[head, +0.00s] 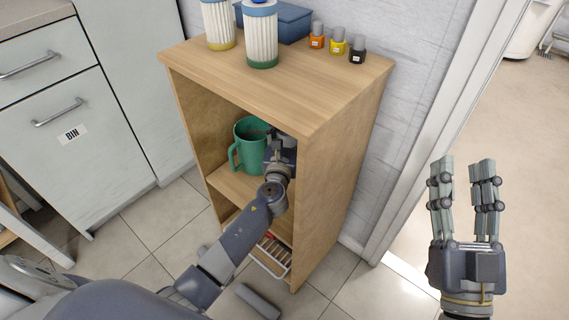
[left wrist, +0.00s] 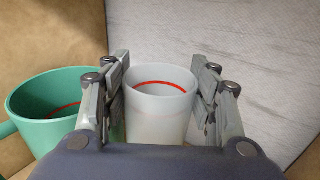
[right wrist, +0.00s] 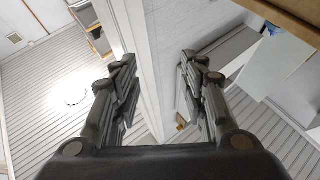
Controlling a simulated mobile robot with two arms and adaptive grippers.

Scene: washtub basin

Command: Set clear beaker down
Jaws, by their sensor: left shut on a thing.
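The clear beaker (left wrist: 160,105) is a whitish, translucent cup with a red ring inside, seen upright in the left wrist view. My left gripper (left wrist: 162,88) is shut on it, with a finger on each side. In the head view my left gripper (head: 281,150) reaches inside the wooden cabinet (head: 335,150), beside a green mug, and hides the beaker. I cannot tell whether the beaker's base touches the shelf (head: 238,190). My right gripper (head: 462,170) is open and empty, out to the right of the cabinet; its spread fingers also show in the right wrist view (right wrist: 160,85).
The green mug (head: 250,143) stands just left of my left gripper, close to the beaker. The cabinet's side walls flank my arm. On its top stand two white filters (head: 262,35), a blue box (head: 290,22) and small bottles (head: 338,42). A wire rack (head: 272,258) is below.

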